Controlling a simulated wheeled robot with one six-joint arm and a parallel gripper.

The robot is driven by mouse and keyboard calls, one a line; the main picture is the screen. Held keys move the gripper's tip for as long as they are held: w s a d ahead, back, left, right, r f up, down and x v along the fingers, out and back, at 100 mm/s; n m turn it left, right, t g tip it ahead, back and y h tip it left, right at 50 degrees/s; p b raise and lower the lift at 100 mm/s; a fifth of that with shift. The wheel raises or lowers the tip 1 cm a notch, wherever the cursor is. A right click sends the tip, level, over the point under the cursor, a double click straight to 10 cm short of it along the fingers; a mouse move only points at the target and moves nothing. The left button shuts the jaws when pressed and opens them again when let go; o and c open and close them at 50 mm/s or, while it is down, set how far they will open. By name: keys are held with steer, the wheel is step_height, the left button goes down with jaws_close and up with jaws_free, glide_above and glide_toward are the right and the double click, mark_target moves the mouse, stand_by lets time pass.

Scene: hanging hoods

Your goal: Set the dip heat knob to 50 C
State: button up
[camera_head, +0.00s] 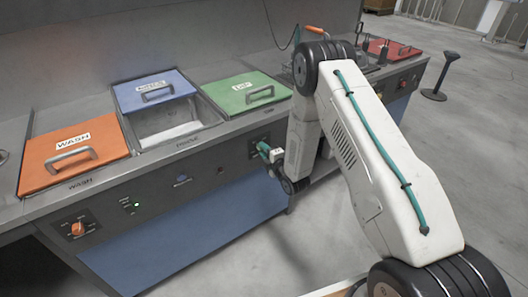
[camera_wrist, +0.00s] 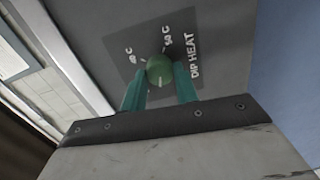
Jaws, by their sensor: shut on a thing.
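The dip heat knob (camera_wrist: 160,70) is small, round and green in the wrist view, on a dark square plate (camera_wrist: 188,24) lettered "DIP HEAT". Two temperature marks stand beyond it: the right one seems to read 50 C, the left one perhaps 40 C. A pale mark shows on the knob, but I cannot tell exactly where it points. My gripper (camera_wrist: 161,84) has its two teal fingers on either side of the knob, shut on it. In the head view my gripper (camera_head: 264,150) is at the front panel below the green lid (camera_head: 240,94); the knob is hidden there.
An orange WASH lid (camera_head: 55,158) and a blue lid (camera_head: 150,92) lie left of the green lid, with an open basin (camera_head: 165,125) by the blue one. An orange knob (camera_head: 77,229) is on the left panel. A black post (camera_head: 440,75) stands on open floor at right.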

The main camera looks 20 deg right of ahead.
steer(key=shift+w+d+f+n+t+y, duration=0.15)
steer(key=shift+n+y, duration=0.15)
steer(key=shift+n, duration=5.35)
steer(key=shift+s+d+n+t+y, duration=0.15)
steer(key=shift+n+y, duration=0.15)
steer(key=shift+n, duration=5.4)
steer(key=shift+w+d+f+n+t+y, duration=0.15)
steer(key=shift+n+y, duration=0.15)
steer(key=shift+n, duration=5.35)
steer(key=o, duration=1)
steer(key=shift+c, duration=0.2)
